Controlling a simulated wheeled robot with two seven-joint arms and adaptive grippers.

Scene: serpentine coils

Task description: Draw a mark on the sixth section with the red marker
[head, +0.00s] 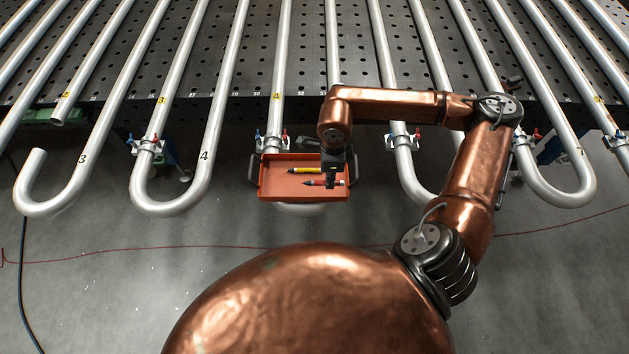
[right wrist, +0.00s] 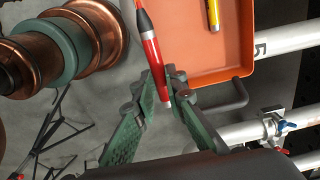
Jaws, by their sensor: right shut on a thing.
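The red marker (head: 321,183) is over the orange tray in the head view. In the right wrist view the red marker (right wrist: 152,56) stands between the green fingers of my right gripper (right wrist: 167,88). My right gripper (head: 332,181) is shut on it. I cannot tell how high the marker is above the tray floor. A metal tube bend (head: 418,188) lies right of the tray, partly behind my right arm, with no readable number. Number 5 (right wrist: 261,49) shows on a tube in the wrist view; number 7 shows on the far-right bend (head: 572,190). My left gripper is not in view.
The orange tray (head: 268,190) with side handles holds a yellow marker (head: 304,170). Clamps with red and blue handles (head: 402,140) fix tubes near the perforated table's (head: 305,60) front edge. Numbered bends 3 and 4 are left of the tray. Floor in front is mostly clear.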

